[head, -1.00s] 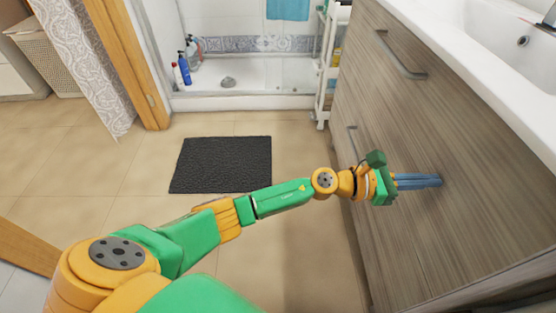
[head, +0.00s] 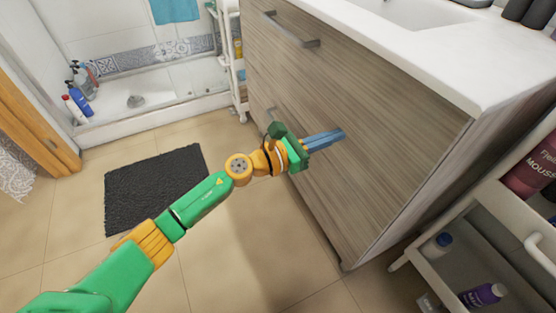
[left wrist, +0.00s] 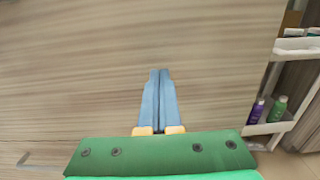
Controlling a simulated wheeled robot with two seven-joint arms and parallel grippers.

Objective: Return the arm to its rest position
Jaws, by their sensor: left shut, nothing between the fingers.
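My left arm reaches in from the lower left of the head view, green and yellow. My left gripper (head: 326,141) has blue fingers that lie together, shut and empty. It is in front of the wood-grain vanity cabinet (head: 390,140); I cannot tell whether the tips touch the drawer front. In the left wrist view the shut fingers (left wrist: 158,100) point at the plain wood-grain front (left wrist: 80,85). My right gripper is not in view.
A white cart (head: 480,250) with bottles stands to the right of the vanity. A dark bath mat (head: 155,188) lies on the tiled floor. Behind it is a shower tray (head: 150,115) with bottles. The floor in front of the vanity is open.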

